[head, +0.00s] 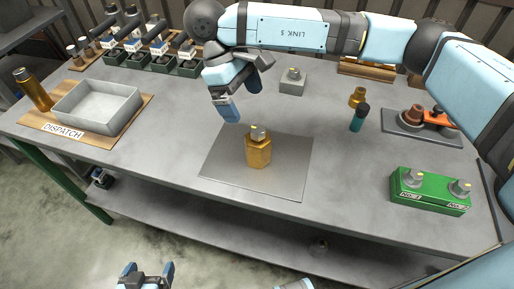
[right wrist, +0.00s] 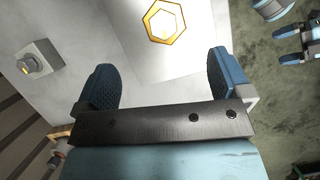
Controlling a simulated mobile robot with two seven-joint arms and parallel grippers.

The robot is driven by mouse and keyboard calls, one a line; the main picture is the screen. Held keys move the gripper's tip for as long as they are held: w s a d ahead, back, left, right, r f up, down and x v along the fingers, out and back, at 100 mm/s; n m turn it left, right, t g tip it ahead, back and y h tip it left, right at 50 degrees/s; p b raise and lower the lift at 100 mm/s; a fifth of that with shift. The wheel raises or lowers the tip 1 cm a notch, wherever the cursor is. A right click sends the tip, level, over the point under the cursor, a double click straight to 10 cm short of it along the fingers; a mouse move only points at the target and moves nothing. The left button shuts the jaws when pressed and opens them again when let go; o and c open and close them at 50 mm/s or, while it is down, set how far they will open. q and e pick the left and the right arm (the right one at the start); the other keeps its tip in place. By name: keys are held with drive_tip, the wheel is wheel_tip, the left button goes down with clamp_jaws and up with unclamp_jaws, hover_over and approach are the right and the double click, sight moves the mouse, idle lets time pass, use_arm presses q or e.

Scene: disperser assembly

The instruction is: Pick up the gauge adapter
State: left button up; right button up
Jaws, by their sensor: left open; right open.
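I cannot tell for sure which part is the gauge adapter. Small grey fittings sit on a grey block (head: 292,82) and on a green holder (head: 430,192) at the right. A gold hexagonal body (head: 258,152) with a grey top stands upright on a metal plate (head: 222,168); its hexagonal outline (right wrist: 150,32) also shows in the right wrist view. My right gripper (head: 243,95) is open and empty, above the table behind and left of that body. Its spread fingers show in the right wrist view (right wrist: 160,70). My left gripper (head: 147,270) is open and empty, low in front of the table.
A grey tray (head: 97,108) and a gold cylinder (head: 33,90) stand on the dispatch board at left. Several dark green stands (head: 160,60) line the back left. A teal bottle (head: 359,118), a brass fitting (head: 357,97) and a plate with an orange-handled part (head: 430,118) stand at right.

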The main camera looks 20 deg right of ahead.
sight(256, 128)
drive_tip(key=x, duration=0.5)
drive_tip(key=shift+s+d+f, duration=0.1)
drive_tip(key=shift+s+f, duration=0.05)
drive_tip(key=shift+f, duration=0.2)
drive_tip(key=x, duration=0.5)
drive_tip(key=shift+s+p, duration=0.3)
drive_tip(key=shift+s, duration=0.05)
drive_tip(key=shift+r, duration=0.1)
drive_tip(key=c, duration=1.7)
